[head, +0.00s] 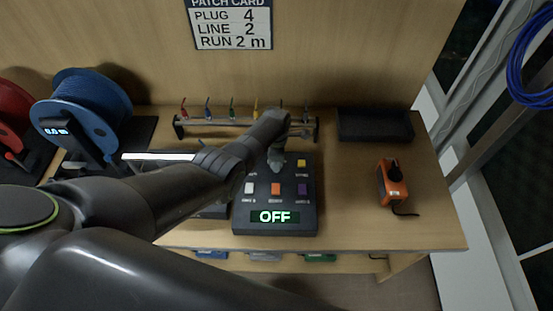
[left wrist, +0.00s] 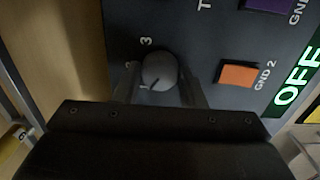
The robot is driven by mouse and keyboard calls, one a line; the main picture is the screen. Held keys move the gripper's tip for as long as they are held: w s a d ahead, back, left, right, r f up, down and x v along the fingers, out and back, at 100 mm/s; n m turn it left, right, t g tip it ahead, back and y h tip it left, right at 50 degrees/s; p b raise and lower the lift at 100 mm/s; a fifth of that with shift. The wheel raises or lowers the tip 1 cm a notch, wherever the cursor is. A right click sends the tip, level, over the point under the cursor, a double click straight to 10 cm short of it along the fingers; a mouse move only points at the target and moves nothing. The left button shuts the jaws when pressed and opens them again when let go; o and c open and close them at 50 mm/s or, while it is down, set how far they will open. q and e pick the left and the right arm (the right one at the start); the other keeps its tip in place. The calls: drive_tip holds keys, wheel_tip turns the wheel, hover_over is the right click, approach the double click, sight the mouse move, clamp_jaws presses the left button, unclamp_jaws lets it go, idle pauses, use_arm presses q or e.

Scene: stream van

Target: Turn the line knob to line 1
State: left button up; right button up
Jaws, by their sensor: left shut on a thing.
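The line knob (left wrist: 160,70) is a round grey knob on the dark control box (head: 250,221), with the marks 1, 2 and 3 along its left side in the left wrist view. Its thin pointer line appears to aim down-left, near the 1. My left gripper (left wrist: 162,88) has one finger on each side of the knob and is shut on it. In the head view my left gripper (head: 277,160) reaches down onto the upper part of the box and hides the knob. The box's display (head: 275,217) reads OFF. My right gripper is not in view.
White, orange, purple and yellow buttons sit around the knob. Behind the box stands a rack (head: 228,121) of coloured leads. A blue reel (head: 85,105) is at left, a black tray (head: 375,125) and an orange device (head: 391,185) at right. A patch card (head: 231,25) reads line 2.

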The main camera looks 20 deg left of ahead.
use_arm(q)
drive_tip(key=shift+w+r, duration=0.1)
idle(0.4)
drive_tip(key=o, duration=1)
drive_tip(key=shift+r, duration=1.4)
wheel_tip(320, 180, up, 14)
drive_tip(key=shift+r+b, duration=0.25)
drive_tip(key=shift+b, duration=0.45)
